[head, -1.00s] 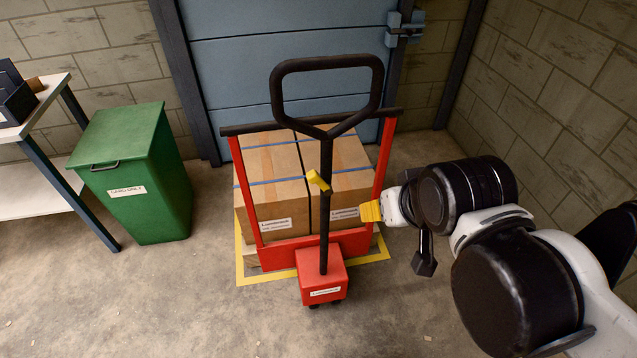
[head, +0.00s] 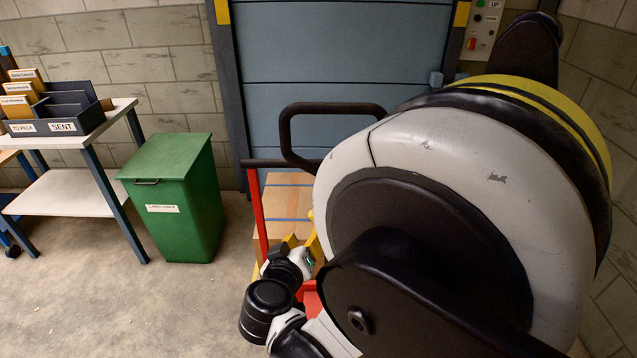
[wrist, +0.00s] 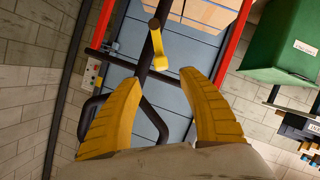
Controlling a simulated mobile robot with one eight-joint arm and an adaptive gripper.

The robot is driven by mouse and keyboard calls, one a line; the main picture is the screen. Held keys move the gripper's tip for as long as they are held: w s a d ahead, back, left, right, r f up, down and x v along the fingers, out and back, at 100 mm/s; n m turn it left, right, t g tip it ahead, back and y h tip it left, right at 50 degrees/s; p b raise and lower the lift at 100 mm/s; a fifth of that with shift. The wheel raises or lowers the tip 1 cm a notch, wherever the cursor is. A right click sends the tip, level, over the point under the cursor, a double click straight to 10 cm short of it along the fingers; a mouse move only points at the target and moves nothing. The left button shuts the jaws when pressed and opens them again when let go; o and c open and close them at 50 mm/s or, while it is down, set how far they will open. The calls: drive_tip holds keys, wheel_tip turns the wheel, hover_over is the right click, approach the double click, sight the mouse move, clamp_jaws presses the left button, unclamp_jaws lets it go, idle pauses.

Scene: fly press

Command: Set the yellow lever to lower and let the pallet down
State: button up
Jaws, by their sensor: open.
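The yellow lever (wrist: 158,45) is on the black handle shaft of the red pallet truck. In the wrist view it lies just beyond my gripper's fingertips (wrist: 159,77), roughly centred between them. The two yellow fingers are spread wide and hold nothing. In the head view my gripper (head: 290,244) is in front of the cardboard boxes (head: 290,205) on the truck. My arm hides most of the truck there, and I cannot clearly tell the lever from the fingers. The black loop handle (head: 287,130) and red frame (head: 263,218) show partly. The pallet is hidden.
A green bin (head: 180,200) stands left of the truck. A table (head: 108,123) with a sorting tray is farther left. A blue shutter door (head: 290,60) is behind the truck, with a control panel (head: 484,30) to its right. The floor at front left is clear.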

drive_tip(key=b+x, duration=0.3)
drive_tip(key=x, duration=0.7)
drive_tip(key=shift+w+f, duration=0.15)
drive_tip(key=shift+w, duration=0.25)
clamp_jaws()
